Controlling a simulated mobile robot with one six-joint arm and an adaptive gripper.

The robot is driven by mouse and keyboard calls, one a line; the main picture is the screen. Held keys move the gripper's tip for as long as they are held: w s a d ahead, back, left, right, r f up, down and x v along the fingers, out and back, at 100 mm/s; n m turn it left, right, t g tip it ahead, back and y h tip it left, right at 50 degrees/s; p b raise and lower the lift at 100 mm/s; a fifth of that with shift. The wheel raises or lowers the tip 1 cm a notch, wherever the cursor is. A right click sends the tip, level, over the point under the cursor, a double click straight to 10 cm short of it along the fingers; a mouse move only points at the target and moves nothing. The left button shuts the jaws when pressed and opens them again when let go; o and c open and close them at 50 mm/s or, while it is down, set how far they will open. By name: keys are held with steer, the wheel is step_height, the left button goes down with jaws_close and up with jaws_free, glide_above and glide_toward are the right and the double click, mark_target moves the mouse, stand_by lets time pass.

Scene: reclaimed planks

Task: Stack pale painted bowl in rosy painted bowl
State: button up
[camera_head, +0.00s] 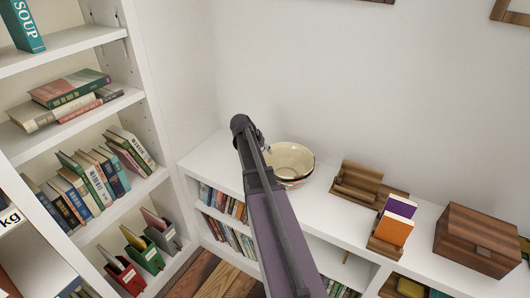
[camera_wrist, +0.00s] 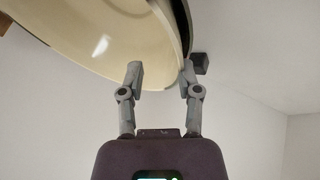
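A cream bowl (camera_head: 289,155) sits on the white shelf top in the head view, its open mouth up. Below its rim a reddish, patterned bowl wall (camera_head: 296,184) shows; the two look nested, but my arm hides part of them. My gripper is at the bowl's left side in the head view, its fingers mostly hidden. In the wrist view, my gripper (camera_wrist: 163,72) has its fingers apart, one over the cream inside (camera_wrist: 105,45) and one beyond the dark outer edge of the rim. The bowl wall lies between them, with a gap beside the inner finger.
A wooden holder (camera_head: 358,182), a stand with purple and orange books (camera_head: 396,222) and a wooden box (camera_head: 478,240) stand to the right on the shelf top (camera_head: 325,208). A tall bookcase (camera_head: 150,75) rises at the left. A wall stands close behind the bowls.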

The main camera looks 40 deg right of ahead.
steer(key=shift+r+p, duration=0.45)
steer(key=shift+r, duration=0.15)
steer(key=shift+a+r+p, duration=0.15)
steer(key=shift+r+p, duration=0.2)
steer(key=p+v, duration=0.9)
steer(key=v, duration=0.2)
steer(key=shift+a, duration=0.1)
steer(key=s+a+f+n+y, duration=0.1)
steer(key=s+a+n+y, duration=0.1)
steer(key=a, duration=0.8)
steer(key=s+a+f+n+y, duration=0.1)
steer(key=s+a+n+y, duration=0.1)
steer(key=s+a+n, duration=0.2)
steer(key=s+a+n+y, duration=0.2)
steer(key=s+a, duration=0.6)
steer(key=a, duration=0.8)
steer(key=shift+a+f+n+t, duration=0.35)
steer(key=shift+f+n+t, duration=0.05)
steer(key=shift+n, duration=0.6)
steer(key=shift+s, duration=0.1)
